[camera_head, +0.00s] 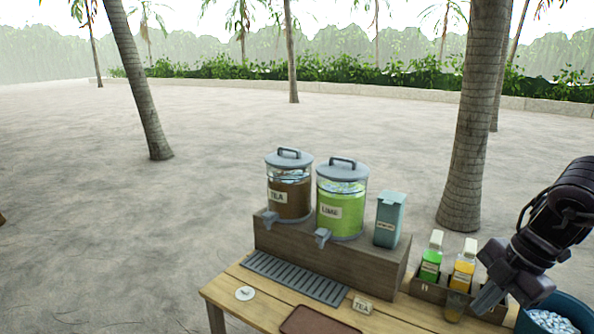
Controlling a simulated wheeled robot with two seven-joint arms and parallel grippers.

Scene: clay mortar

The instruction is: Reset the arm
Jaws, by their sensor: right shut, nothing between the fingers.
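My right gripper (488,297) comes in from the right edge on a dark arm, over the right end of the wooden table (240,292). Its fingers are together with nothing between them. It points down and to the left, in front of the wooden bottle rack and close to a glass (456,306) with a yellowish tint. I cannot tell how far above the table the fingertips are. My left gripper is not in view.
A tea dispenser (290,190) and a lime dispenser (341,205) stand on a wooden riser with a teal box (389,220). Green (431,258) and orange (463,268) bottles stand beside it. A blue tub (572,304) is at right, a brown tray (318,322) in front.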

